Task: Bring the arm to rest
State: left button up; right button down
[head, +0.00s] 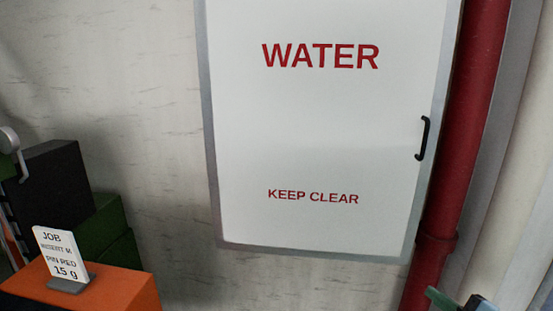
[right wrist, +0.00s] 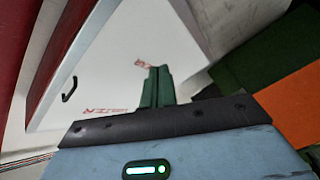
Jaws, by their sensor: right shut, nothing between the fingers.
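My right gripper (head: 440,298) shows only in part at the bottom right corner of the head view, in front of the red pipe. In the right wrist view its two green fingers (right wrist: 155,86) are together, with nothing between them. They point toward the white cabinet door and are apart from any object I can make out. My left gripper is in neither view.
A white cabinet door (head: 320,130) marked "WATER" and "KEEP CLEAR" is on the wall, with a black handle (head: 422,138). A red pipe (head: 468,130) runs beside it. An orange block (head: 125,290) with a job card (head: 62,258) stands at lower left, near dark and green blocks.

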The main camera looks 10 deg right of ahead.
jog(key=s+a+f+m+g+h+p, duration=0.1)
jog(key=s+a+f+m+g+h, duration=0.15)
jog(key=s+a+f+m, duration=0.6)
jog(key=s+a+f+m+g+h+p, duration=0.1)
jog(key=s+a+f+m+g+h, duration=0.15)
jog(key=s+a+f, duration=0.7)
pick_arm(q)
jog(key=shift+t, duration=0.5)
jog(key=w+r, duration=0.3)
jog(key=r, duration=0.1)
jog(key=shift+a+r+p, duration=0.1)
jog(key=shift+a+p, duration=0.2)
jog(key=shift+p, duration=0.1)
pick_arm(e)
jog(key=s+a+f+m+g, duration=0.1)
jog(key=s+a+f, duration=0.1)
jog(key=s, duration=0.5)
jog(key=s+a+f+m+g+y, duration=0.1)
jog(key=s+a+f+g, duration=0.1)
jog(key=s, duration=0.5)
jog(key=shift+s+a+f+m, duration=0.3)
jog(key=shift+a+f+m, duration=0.1)
jog(key=shift+f, duration=0.35)
